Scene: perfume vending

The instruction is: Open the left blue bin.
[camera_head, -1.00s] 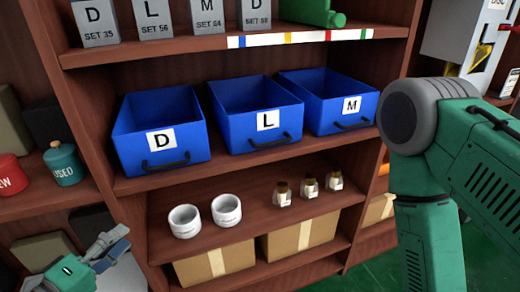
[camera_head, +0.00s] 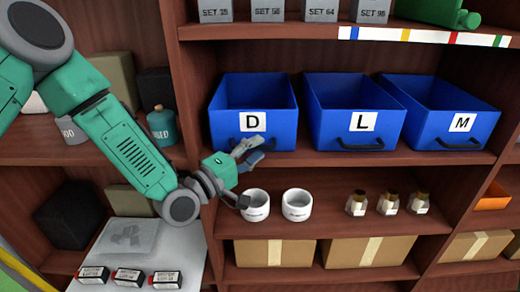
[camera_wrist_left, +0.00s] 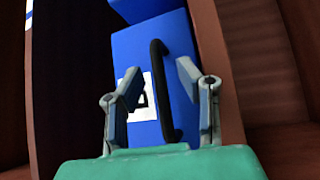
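The left blue bin (camera_head: 228,128), labelled D, stands on the middle shelf with an open top. Its black handle runs along the lower front and shows in the left wrist view (camera_wrist_left: 161,90). My left gripper (camera_head: 250,152) is just in front of the bin's lower right front. In the left wrist view the left gripper (camera_wrist_left: 157,92) has its fingers spread. The handle lies ahead between the fingertips, nearer the right one, and nothing is gripped; I cannot tell whether a finger touches it. My right gripper is not in view.
The L bin (camera_head: 335,130) and M bin (camera_head: 455,128) stand to the right. White jars (camera_head: 298,205) and small bottles (camera_head: 388,203) stand on the shelf below. The shelf edge (camera_head: 350,162) runs under the bins. Small dark boxes (camera_head: 128,275) lie at the lower left.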

